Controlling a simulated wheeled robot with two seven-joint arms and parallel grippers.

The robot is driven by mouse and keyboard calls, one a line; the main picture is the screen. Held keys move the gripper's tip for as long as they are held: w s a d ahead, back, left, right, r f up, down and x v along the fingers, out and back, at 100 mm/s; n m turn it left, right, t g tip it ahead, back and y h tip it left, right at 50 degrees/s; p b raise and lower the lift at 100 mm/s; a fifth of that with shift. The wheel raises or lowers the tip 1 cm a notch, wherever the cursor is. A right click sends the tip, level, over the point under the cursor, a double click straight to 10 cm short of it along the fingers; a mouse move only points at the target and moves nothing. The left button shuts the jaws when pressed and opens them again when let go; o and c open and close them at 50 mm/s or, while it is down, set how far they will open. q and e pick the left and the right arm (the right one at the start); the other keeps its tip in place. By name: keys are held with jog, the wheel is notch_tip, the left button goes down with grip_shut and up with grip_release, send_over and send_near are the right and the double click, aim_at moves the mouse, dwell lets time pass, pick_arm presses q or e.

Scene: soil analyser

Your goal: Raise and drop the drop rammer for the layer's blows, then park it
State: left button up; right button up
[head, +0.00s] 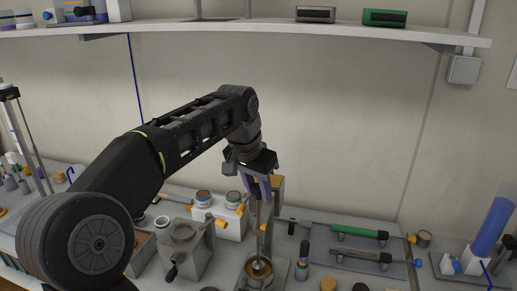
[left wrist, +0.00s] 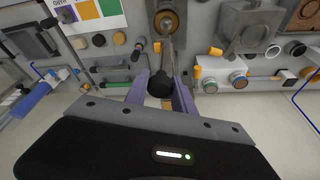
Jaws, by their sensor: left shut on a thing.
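The drop rammer (head: 258,232) stands upright with its lower end in the round brass-coloured mould (head: 259,272) on the bench. My left gripper (head: 262,190) is above the mould, shut on the upper part of the rammer. In the left wrist view the rammer's dark round knob (left wrist: 160,84) shows between the purple fingers (left wrist: 160,88), with the rod running toward the mould (left wrist: 168,20). The gripper partly hides the rammer's top in the head view. My right gripper is not in view.
A grey box-shaped device with a crank (head: 184,247) stands left of the mould. Two jars (head: 218,199) sit on a white block behind. Long-handled tools (head: 345,232) lie on holders at the right. A blue cylinder (head: 494,225) stands far right. A shelf (head: 250,28) runs above.

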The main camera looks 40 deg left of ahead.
pick_arm(q)
grip_shut()
notch_tip(320, 180, up, 8)
jog(key=p, duration=0.7)
jog(key=shift+f, duration=0.1)
jog(key=shift+w+r, duration=0.1)
jog(key=shift+r, duration=1.2)
jog(key=o, duration=1.1)
grip_release()
jog(key=shift+c, duration=0.2)
